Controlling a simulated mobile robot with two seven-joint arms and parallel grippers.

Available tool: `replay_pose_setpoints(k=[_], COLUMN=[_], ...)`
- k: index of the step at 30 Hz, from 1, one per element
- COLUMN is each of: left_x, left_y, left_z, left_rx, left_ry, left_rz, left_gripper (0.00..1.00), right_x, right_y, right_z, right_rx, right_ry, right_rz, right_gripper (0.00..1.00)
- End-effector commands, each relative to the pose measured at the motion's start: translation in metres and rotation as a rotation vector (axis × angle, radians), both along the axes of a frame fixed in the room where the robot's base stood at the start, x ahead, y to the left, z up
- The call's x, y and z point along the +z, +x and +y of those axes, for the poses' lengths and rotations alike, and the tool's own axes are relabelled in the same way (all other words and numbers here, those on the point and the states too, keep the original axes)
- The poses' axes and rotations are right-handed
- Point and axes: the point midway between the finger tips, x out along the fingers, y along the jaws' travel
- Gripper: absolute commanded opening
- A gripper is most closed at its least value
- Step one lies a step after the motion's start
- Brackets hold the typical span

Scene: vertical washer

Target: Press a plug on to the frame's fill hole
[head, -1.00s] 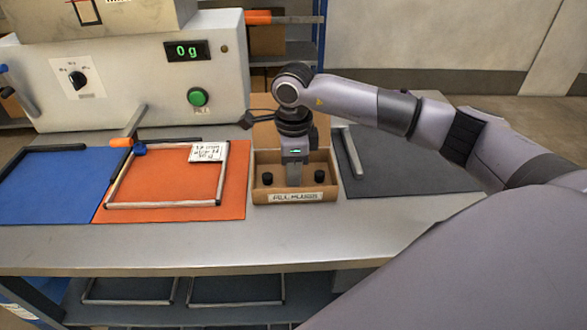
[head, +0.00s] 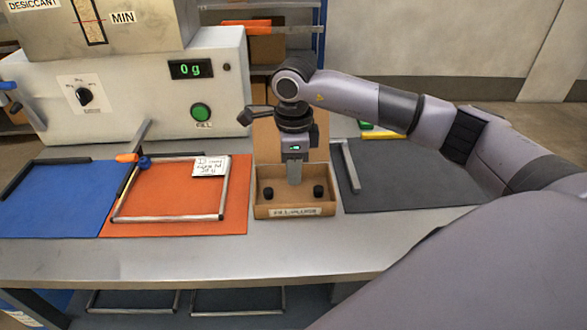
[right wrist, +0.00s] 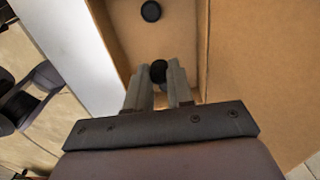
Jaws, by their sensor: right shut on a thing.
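My right gripper (head: 295,184) points down into an open cardboard box (head: 295,211) labelled for fill plugs. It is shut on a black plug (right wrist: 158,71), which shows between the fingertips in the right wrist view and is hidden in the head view. Two other black plugs, one on the left (head: 267,193) and one on the right (head: 318,191), sit in the box on either side of the gripper. The grey frame (head: 165,218) lies on the orange mat to the left, with a white note (head: 210,166) at its far right corner. I cannot make out its fill hole.
A blue and orange item (head: 143,161) is at the frame's far left corner. A dispenser (head: 135,85) reading 0 g, with a green button (head: 201,111), stands behind. A blue mat (head: 55,205) lies at left, a dark mat (head: 410,178) at right. The table front is clear.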

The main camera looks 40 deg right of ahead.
Motion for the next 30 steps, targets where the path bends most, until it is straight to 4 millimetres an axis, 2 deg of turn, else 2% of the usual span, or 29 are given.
replay_pose_setpoints(k=[18, 30], left_x=[0.027, 0.027], left_y=[0.000, 0.000], left_z=[0.000, 0.000], left_rx=[0.000, 0.000], left_ry=[0.000, 0.000], left_rz=[0.000, -0.001], left_gripper=[0.37, 0.37], right_x=[0.039, 0.040], right_y=[0.000, 0.000], right_z=[0.000, 0.000], right_rx=[0.000, 0.000], right_ry=[0.001, 0.000], right_rz=[-0.001, 0.000], right_gripper=[0.00, 0.00])
